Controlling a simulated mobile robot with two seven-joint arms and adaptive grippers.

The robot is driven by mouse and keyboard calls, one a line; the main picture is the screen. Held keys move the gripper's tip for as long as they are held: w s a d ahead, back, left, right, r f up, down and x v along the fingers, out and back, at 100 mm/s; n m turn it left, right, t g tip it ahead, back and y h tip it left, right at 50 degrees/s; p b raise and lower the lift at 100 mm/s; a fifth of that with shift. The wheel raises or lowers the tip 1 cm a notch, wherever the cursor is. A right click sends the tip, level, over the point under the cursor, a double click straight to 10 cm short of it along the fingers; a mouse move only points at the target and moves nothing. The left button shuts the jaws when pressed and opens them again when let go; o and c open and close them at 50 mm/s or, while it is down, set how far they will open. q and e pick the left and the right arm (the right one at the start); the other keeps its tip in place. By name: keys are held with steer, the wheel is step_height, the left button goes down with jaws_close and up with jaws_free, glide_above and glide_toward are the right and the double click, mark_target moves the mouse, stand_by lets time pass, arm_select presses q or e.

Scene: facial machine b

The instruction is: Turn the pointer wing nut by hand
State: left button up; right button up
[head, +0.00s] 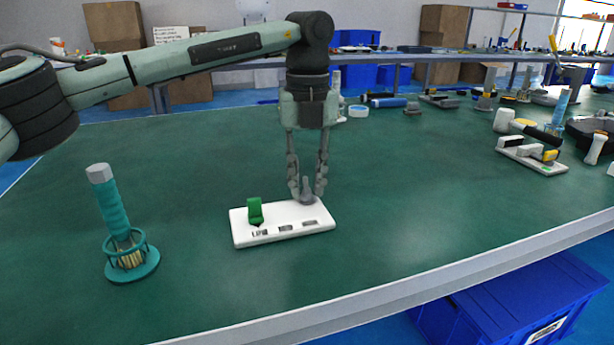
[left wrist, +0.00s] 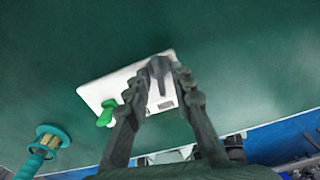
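A white plate (head: 270,234) lies on the green table. A grey piece with a round base and an upright tab (head: 307,193), which looks like the pointer wing nut, stands at its back right corner. A green upright knob (head: 255,211) stands at its left part. My left gripper (head: 307,191) points down with its fingers on either side of the grey piece. A gap seems to show between fingers and tab. In the left wrist view the grey piece (left wrist: 159,68) lies between the fingertips (left wrist: 161,73). My right gripper is not in view.
A teal-handled brush in a ring stand (head: 123,235) stands left of the plate. Another white plate with fittings (head: 532,158) and several tools lie at the back right. The table is clear around the near plate. Its front edge runs below, above a blue crate (head: 515,310).

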mark_target(307, 182)
arm_select(q)
steer(key=shift+w+r, duration=0.1)
steer(key=shift+r, duration=0.1)
step_height(307, 182, up, 12)
stand_by(0.5)
steer(key=shift+f, duration=0.1)
